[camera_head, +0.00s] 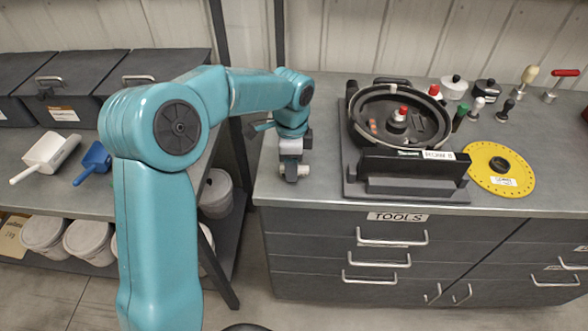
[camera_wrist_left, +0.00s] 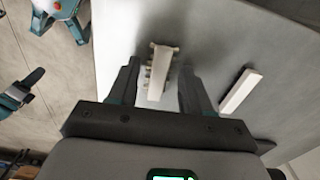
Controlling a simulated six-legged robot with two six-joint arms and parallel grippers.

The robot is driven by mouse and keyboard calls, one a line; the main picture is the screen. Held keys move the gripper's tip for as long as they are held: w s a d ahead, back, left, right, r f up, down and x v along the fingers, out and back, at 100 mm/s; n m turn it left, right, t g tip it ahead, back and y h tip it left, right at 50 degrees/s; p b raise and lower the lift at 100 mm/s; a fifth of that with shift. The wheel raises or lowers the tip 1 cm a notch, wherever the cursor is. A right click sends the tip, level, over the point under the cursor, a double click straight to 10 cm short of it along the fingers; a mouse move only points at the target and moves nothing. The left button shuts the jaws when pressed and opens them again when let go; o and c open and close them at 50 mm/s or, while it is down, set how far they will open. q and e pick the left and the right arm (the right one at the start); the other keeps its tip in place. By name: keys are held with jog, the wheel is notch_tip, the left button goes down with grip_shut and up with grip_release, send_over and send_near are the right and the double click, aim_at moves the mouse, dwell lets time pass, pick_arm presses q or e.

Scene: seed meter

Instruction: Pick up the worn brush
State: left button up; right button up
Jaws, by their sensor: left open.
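My left gripper (camera_head: 291,172) is low over the front left part of the grey counter, left of the seed meter. In the left wrist view, my left gripper (camera_wrist_left: 155,92) is open, with one dark finger on each side of a pale, narrow piece with small bristle-like bits along its edges, which looks like the worn brush (camera_wrist_left: 158,70). Clear gaps show between it and the fingers, and it is not gripped. In the head view the arm and gripper mostly hide this spot. My right gripper is not in view.
A pale bar with a dark side (camera_wrist_left: 240,91) lies right of the fingers. The seed meter (camera_head: 358,127) stands on a dark base right of my arm, with a yellow disc (camera_head: 480,163) beside it. The counter's front edge is close to my gripper. Several hand tools stand behind.

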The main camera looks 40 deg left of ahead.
pick_arm(q)
jog(key=shift+s+d, duration=0.1)
jog(key=shift+f, duration=0.1)
grip_shut()
